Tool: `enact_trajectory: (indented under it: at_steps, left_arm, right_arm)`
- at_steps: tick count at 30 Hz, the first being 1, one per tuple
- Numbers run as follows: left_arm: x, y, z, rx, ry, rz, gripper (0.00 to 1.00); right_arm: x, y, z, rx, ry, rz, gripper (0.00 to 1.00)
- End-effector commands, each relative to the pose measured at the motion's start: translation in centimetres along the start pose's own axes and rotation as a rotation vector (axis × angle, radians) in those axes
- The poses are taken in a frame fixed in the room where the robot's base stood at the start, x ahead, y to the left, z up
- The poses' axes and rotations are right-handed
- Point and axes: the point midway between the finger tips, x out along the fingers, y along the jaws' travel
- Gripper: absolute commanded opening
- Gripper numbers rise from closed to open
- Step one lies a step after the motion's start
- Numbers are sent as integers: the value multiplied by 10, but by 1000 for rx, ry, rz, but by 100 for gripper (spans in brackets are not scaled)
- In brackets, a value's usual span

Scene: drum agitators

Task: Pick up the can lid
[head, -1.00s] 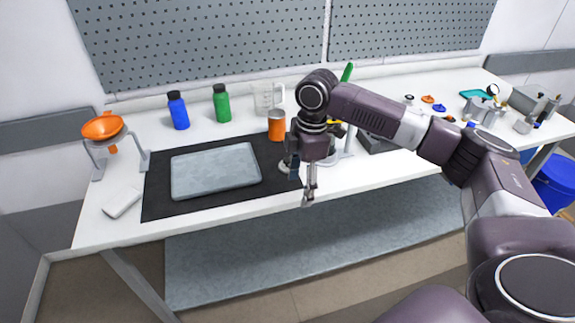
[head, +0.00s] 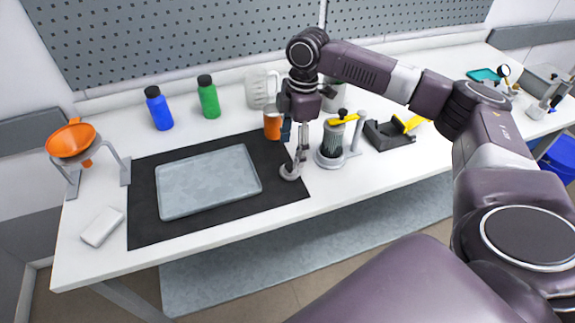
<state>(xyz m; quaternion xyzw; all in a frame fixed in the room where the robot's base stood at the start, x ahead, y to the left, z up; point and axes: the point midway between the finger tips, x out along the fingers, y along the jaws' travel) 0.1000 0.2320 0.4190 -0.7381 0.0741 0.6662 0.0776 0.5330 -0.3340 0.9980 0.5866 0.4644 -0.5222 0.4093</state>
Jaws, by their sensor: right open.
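A small round grey metal piece (head: 288,174), which looks like the can lid, lies at the right edge of the black mat (head: 140,213). My right gripper (head: 299,158) points down just above it and partly covers it. The gripper is open, and its fingertips overlap the piece in the picture. I cannot tell whether they touch it. My left gripper is not in view.
An orange can (head: 272,124) stands close behind my right gripper. A grey cylinder device with a yellow lever (head: 332,138) stands just to its right. A grey tray (head: 208,182) lies on the mat. Blue (head: 159,110) and green (head: 208,99) bottles stand behind.

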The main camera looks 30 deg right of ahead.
Motion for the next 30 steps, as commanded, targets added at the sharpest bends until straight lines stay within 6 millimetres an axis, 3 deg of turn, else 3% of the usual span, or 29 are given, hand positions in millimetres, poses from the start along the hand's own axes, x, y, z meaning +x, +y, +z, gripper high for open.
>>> enact_trajectory:
  at_steps: [4,9,14,21,30]
  left_arm:
    - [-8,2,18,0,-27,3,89]
    - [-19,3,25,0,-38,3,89]
    - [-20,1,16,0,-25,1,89]
    - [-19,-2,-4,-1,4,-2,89]
    - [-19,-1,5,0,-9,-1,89]
  right_arm:
    - [15,-2,0,0,0,-2,62]
    - [41,-5,1,0,-1,-2,62]
    - [57,-4,1,0,1,1,62]
    - [59,-4,1,0,1,2,62]
    - [59,-4,1,0,1,2,29]
